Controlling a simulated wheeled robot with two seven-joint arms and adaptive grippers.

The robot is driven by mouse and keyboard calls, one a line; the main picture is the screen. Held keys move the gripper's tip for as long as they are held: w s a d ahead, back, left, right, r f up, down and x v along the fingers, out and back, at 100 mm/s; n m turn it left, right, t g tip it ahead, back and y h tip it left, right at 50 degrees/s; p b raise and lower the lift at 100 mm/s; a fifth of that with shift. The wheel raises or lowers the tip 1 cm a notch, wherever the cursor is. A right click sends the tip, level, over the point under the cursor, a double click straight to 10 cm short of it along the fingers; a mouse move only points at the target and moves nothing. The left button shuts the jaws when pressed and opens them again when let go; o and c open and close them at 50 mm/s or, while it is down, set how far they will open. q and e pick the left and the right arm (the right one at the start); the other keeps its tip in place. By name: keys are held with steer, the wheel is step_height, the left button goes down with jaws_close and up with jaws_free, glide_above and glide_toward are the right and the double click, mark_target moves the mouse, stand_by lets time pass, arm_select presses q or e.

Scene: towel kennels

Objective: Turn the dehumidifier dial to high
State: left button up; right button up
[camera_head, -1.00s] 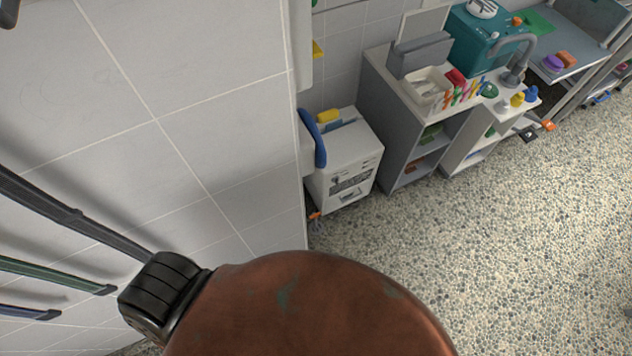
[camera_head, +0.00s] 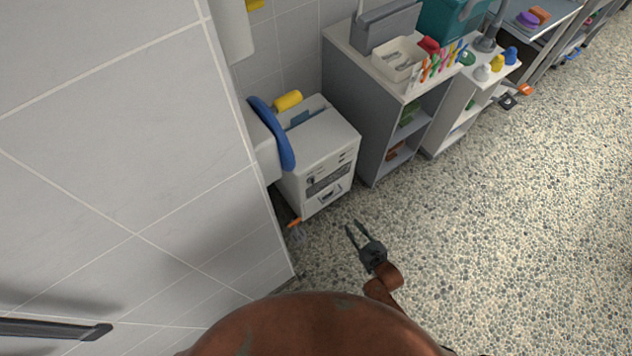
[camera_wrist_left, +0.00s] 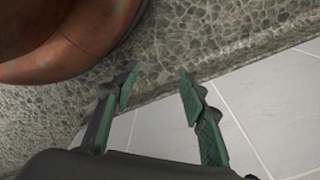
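A white box-shaped unit, apparently the dehumidifier (camera_head: 322,140), stands on the floor beside the tiled wall in the head view. Its front has a dark label strip and small marks; I cannot make out a dial. My right gripper (camera_head: 357,235) is open and empty, over the floor in front of the unit and apart from it. My left gripper is outside the head view. In the left wrist view my left gripper (camera_wrist_left: 158,80) is open and empty, with floor and pale tiles beyond its fingers.
A blue curved thing (camera_head: 285,155) hangs at the wall corner and overlaps the unit's left side. Pebbled floor (camera_head: 500,230) is clear on the right.

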mark_target(314, 181)
steer(key=w+a+r+y+b, duration=0.1)
steer(key=w+a+r+b, duration=0.1)
steer(key=w+a+r, duration=0.1)
steer(key=w+a+r+n+t+y+b, duration=0.1)
steer(key=w+a+r+y+b, duration=0.1)
steer(key=w+a+r, duration=0.2)
steer(key=w+a+r+t+y+b, duration=0.1)
steer(key=w+a+r+b, duration=0.1)
steer(key=w+a, duration=0.4)
steer(key=shift+w+a+r+n+y, duration=0.3)
steer(key=shift+a+r+n, duration=0.1)
steer(key=shift+a+r, duration=0.25)
steer(key=shift+w+a+r+b, duration=0.1)
steer(key=shift+w+a+b, duration=0.15)
steer(key=shift+w+b, duration=0.15)
arm_select(q)
step_height(314, 181, up, 15)
steer(key=w+d, duration=0.1)
steer(key=w, duration=0.1)
steer(key=shift+w+d+f, duration=0.15)
steer(key=shift+w+d, duration=0.15)
steer(key=shift+w, duration=0.1)
arm_select(e)
steer(key=shift+c, duration=0.2)
jaws_close()
